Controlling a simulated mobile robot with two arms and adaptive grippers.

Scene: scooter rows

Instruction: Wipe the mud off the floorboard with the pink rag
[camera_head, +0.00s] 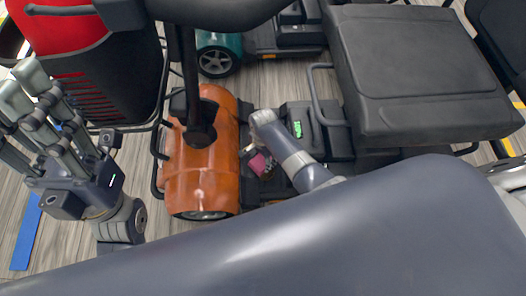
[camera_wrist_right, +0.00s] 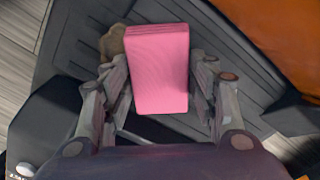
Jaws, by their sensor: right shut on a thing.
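My right gripper (camera_wrist_right: 158,95) is shut on the pink rag (camera_wrist_right: 158,65), a folded block between its fingers. In the head view the rag (camera_head: 260,164) shows beside the orange scooter front, with the right gripper (camera_head: 258,168) mostly hidden by my arm. In the wrist view the dark ridged floorboard (camera_wrist_right: 222,45) lies beneath the rag. A brown mud patch (camera_wrist_right: 112,42) shows at the rag's upper left, partly hidden by the rag and a finger; I cannot tell whether the rag touches the floorboard. My left gripper (camera_head: 35,105) is open and empty at the left.
The orange scooter front (camera_head: 203,165) with its dark steering column stands left of the rag. A black seat (camera_head: 415,70) is at the right. A teal scooter (camera_head: 222,50) stands behind.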

